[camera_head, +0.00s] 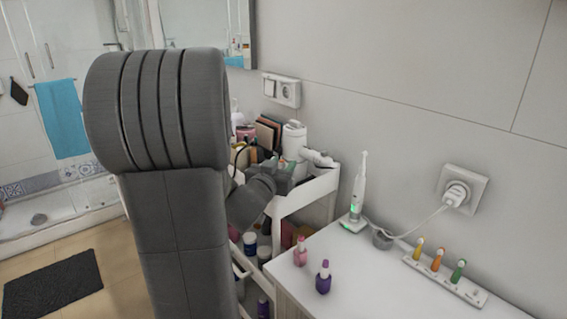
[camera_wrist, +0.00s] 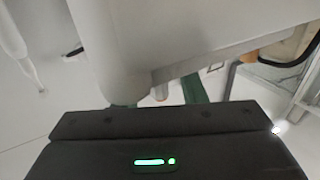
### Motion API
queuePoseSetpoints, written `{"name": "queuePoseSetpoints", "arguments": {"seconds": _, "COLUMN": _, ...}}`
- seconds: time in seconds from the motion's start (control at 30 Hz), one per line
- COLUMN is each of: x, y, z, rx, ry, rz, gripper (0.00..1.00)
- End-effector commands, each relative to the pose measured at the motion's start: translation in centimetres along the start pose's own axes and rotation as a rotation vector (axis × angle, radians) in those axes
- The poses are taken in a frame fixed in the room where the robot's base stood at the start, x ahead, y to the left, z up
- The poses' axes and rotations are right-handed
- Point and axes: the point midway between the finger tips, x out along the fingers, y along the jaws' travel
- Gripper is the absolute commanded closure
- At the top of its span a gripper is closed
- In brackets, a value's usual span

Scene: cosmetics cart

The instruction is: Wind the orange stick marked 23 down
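I cannot make out an orange stick marked 23 in either view; no number is readable. My gripper (camera_head: 283,172) is at the top of the white cart (camera_head: 305,190), beside a white pump bottle (camera_head: 294,140), and is partly hidden by my arm. In the wrist view the dark gripper body with a green light fills the bottom. A large pale shape (camera_wrist: 190,40) covers the top middle, and something green (camera_wrist: 195,90) shows below it. A small orange patch (camera_wrist: 250,57) shows at right; I cannot tell what it is. The fingertips are not clear.
Several boxes (camera_head: 268,132) and bottles crowd the cart top. On the white counter at right stand a pink bottle (camera_head: 300,251), a purple bottle (camera_head: 323,277), an electric toothbrush (camera_head: 357,195) and a rack (camera_head: 445,280) with yellow, orange and green pieces. The counter's front is clear.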

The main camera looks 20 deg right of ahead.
Motion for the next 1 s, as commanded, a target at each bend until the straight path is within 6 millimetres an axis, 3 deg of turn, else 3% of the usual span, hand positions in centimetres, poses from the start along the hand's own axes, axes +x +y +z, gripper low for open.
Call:
{"name": "queuePoseSetpoints", "arguments": {"seconds": 0.2, "x": 1.6, "y": 0.0, "z": 0.0, "rx": 0.000, "ry": 0.000, "rz": 0.000, "gripper": 0.62}}
{"name": "queuePoseSetpoints", "arguments": {"seconds": 0.47, "x": 1.7, "y": 0.0, "z": 0.0, "rx": 0.000, "ry": 0.000, "rz": -0.001, "gripper": 0.62}}
{"name": "queuePoseSetpoints", "arguments": {"seconds": 0.7, "x": 1.7, "y": 0.0, "z": 0.0, "rx": 0.000, "ry": 0.000, "rz": -0.001, "gripper": 1.00}}
{"name": "queuePoseSetpoints", "arguments": {"seconds": 1.0, "x": 1.7, "y": 0.0, "z": -0.2, "rx": -0.001, "ry": -0.001, "rz": 0.029, "gripper": 1.00}}
